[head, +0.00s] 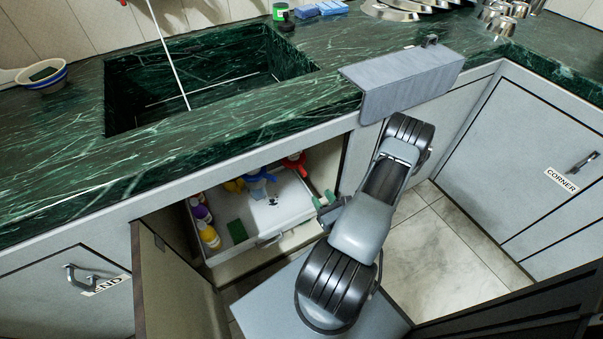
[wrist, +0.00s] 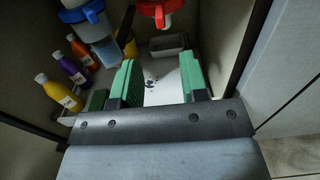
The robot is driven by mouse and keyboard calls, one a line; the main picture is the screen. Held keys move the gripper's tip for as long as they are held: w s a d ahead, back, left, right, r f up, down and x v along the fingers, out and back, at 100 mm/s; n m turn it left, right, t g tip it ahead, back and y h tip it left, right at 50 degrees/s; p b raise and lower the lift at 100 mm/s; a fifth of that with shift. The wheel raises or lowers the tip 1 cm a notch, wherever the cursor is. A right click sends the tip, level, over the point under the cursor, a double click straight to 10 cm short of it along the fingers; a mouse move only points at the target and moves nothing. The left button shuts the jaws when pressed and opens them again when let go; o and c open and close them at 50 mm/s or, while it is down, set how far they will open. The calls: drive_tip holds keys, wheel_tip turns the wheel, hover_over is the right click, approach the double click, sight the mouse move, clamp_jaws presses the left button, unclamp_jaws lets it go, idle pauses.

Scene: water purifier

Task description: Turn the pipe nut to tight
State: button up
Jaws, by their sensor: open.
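My gripper (wrist: 160,74) is open, its two green pads spread apart with nothing between them. In the head view my gripper (head: 325,199) is at the right side of the open cabinet under the sink. A red fitting (wrist: 157,12) on a white part is at the top edge of the wrist view, beyond the fingertips; a red part (head: 294,162) also shows in the head view. I cannot tell which of these is the pipe nut.
Several bottles, one of them yellow (wrist: 68,101), line the left of the white tray (head: 282,216) in the cabinet. A green sponge (head: 237,231) lies there too. The open cabinet door (head: 175,280) stands at the left. The green counter (head: 180,165) overhangs the opening.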

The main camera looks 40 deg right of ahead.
sight(306, 175)
drive_tip(key=w, duration=0.4)
drive_tip(key=w+d+b, duration=0.1)
drive_tip(key=w, duration=0.3)
drive_tip(key=w+b, duration=0.1)
drive_tip(key=w, duration=0.4)
drive_tip(key=shift+w+d, duration=0.1)
drive_tip(key=shift+d, duration=0.3)
drive_tip(key=shift+c, duration=0.2)
clamp_jaws()
